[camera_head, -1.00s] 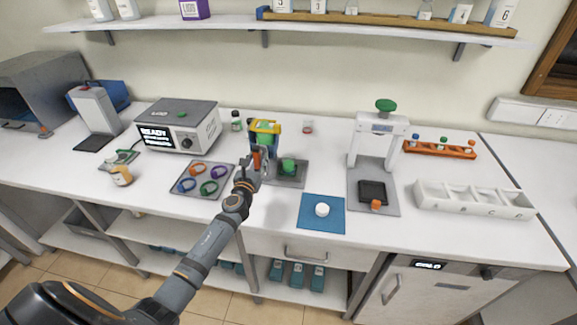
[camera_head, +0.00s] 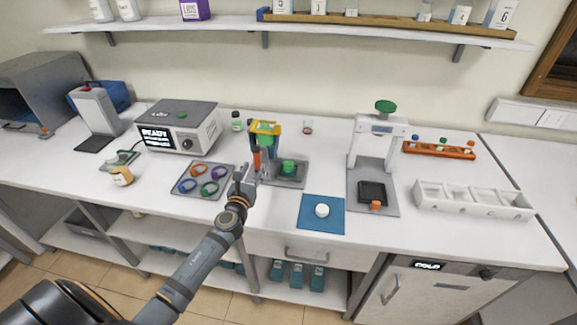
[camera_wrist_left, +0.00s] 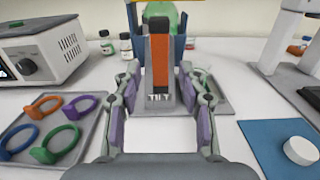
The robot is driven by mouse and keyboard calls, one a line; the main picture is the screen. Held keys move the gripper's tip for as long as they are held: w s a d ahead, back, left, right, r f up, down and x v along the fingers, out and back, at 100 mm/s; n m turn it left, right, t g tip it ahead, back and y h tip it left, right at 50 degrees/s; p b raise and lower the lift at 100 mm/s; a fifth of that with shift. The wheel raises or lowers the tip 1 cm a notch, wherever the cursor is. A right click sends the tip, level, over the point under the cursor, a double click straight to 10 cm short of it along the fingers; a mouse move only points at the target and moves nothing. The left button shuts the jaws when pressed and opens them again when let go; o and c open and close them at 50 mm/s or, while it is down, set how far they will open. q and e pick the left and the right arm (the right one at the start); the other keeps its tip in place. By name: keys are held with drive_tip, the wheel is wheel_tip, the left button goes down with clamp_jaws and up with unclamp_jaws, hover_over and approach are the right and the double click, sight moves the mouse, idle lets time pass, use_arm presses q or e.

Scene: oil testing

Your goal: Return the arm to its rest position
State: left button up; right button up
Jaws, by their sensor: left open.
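My left arm comes in from the lower left in the head view. Its left gripper (camera_head: 248,178) is above the front middle of the bench, in front of the yellow-topped stand (camera_head: 267,128). In the left wrist view the two fingers of the gripper (camera_wrist_left: 161,80) are apart with nothing held between them. My right gripper is not in view.
A tray of coloured rings (camera_head: 203,192) lies left of the gripper. A green item (camera_head: 289,167) sits on a grey plate right of it. A blue mat (camera_head: 310,222) with a white cap (camera_head: 322,210), a press-like stand (camera_head: 379,130) and a white compartment tray (camera_head: 474,208) are farther right.

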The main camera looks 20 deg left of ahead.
use_arm(q)
drive_tip(key=v, duration=0.2)
drive_tip(key=shift+s, duration=0.3)
